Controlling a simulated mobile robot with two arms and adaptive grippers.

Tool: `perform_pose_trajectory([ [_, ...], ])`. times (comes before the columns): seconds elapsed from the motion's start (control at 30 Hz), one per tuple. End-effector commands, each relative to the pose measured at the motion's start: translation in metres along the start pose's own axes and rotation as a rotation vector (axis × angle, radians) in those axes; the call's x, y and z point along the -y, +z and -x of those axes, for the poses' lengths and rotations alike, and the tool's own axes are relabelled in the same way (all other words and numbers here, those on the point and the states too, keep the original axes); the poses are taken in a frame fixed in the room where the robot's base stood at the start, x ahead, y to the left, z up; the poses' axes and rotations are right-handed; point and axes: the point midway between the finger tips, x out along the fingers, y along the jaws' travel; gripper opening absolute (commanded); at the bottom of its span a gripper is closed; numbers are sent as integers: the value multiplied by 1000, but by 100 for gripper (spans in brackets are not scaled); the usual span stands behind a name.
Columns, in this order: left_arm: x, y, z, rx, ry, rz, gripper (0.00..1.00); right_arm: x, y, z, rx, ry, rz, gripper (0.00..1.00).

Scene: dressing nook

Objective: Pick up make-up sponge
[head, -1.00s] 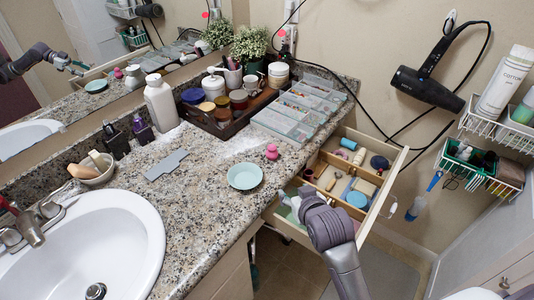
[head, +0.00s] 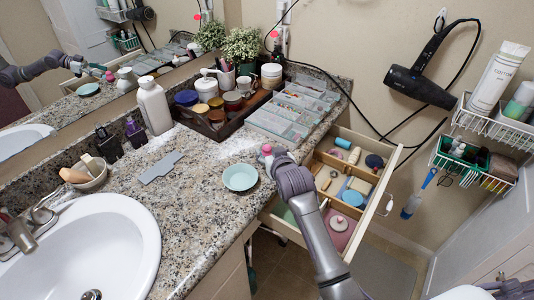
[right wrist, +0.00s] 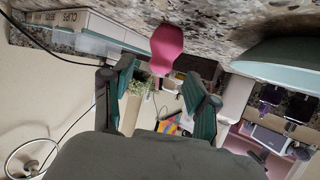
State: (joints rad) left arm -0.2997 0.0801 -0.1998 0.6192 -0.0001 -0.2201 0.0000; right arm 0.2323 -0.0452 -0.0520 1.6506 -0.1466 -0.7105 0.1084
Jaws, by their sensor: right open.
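The make-up sponge (head: 266,149) is small, pink and narrow at the waist. It stands on the granite counter near its front edge, right of a pale blue dish (head: 240,177). My right gripper (head: 270,157) is at the sponge and partly covers it in the head view. In the right wrist view the sponge (right wrist: 166,48) shows just beyond and between the two spread fingertips of the gripper (right wrist: 158,76), and I see no clear contact. The gripper is open and empty. My left gripper is not in view.
An open drawer (head: 396,160) with small items lies below my right arm. Clear-lidded boxes (head: 285,115) and a dark tray (head: 222,133) of jars stand behind the sponge. The blue dish is close on the left. A sink (head: 120,225) is at the left.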

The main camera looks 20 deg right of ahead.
Motion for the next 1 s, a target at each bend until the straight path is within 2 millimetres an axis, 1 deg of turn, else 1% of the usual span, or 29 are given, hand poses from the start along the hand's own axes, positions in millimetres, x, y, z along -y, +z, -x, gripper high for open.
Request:
perform_pose_trajectory([
  [0.03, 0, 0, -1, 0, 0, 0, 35, 1, -1, -9, 1, 0, 0, 59],
  [0.1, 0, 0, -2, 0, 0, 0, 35, 1, 0, -18, 1, 1, 1, 59],
  [0.2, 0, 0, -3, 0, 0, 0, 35, 1, 0, -26, 1, 0, 0, 59],
  [0.43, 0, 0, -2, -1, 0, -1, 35, 1, 0, -28, 0, 0, 0, 59],
  [0.47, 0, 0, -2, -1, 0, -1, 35, 1, 0, -28, 0, 0, 0, 57],
  [0.5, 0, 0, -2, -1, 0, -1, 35, 1, 0, -28, 0, 0, 0, 50],
  [0.7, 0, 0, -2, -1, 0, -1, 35, 1, 0, -28, 1, 0, 0, 18],
  [1.0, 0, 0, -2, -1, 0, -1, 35, 1, 0, -28, 1, 0, 0, 17],
])
